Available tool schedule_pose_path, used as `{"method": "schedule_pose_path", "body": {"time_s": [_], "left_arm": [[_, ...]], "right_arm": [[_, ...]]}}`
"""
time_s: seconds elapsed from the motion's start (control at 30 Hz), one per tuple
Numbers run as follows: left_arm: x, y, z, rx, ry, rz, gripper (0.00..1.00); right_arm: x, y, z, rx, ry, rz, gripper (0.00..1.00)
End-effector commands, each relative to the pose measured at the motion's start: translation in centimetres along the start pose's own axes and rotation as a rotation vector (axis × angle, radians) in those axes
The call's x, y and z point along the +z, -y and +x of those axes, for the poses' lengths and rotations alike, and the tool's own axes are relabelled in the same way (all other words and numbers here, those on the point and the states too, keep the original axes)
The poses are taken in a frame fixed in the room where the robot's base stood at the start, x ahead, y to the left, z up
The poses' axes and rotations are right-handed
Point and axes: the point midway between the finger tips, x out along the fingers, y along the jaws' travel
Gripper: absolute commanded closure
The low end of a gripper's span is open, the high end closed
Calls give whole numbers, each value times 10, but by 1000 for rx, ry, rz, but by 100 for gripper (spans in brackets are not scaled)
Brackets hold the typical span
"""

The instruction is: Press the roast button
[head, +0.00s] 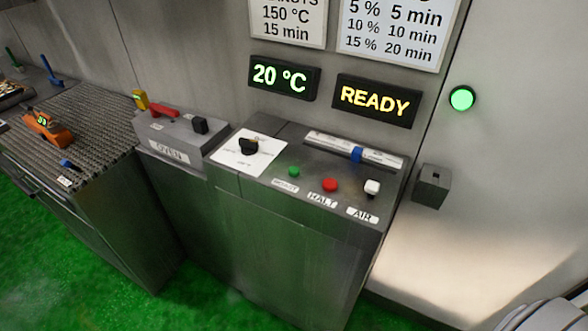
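A small green button (293,172) sits on the top of the grey control console, at the left of a row of three buttons. The small label (285,186) in front of it seems to read ROAST, but it is blurred. To its right are a red button (330,185) labelled HALT and a white button (372,187) labelled AIR. Nothing covers the green button. Neither of my grippers is in view.
The console (310,210) also carries a black knob (248,146) and a blue slider (356,154). Displays read 20 °C (279,77) and READY (375,100). A green lamp (462,98) glows. The OVEN box (180,140) and a grated bench (100,133) stand left.

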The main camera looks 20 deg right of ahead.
Motion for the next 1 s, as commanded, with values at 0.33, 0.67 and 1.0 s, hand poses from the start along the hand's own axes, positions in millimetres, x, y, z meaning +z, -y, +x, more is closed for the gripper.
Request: {"method": "schedule_pose_path", "body": {"time_s": [0.33, 0.67, 1.0], "left_arm": [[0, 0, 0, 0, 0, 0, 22], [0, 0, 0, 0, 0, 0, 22], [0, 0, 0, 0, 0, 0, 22]], "right_arm": [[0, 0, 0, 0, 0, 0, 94], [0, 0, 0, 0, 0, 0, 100], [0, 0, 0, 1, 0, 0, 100]]}}
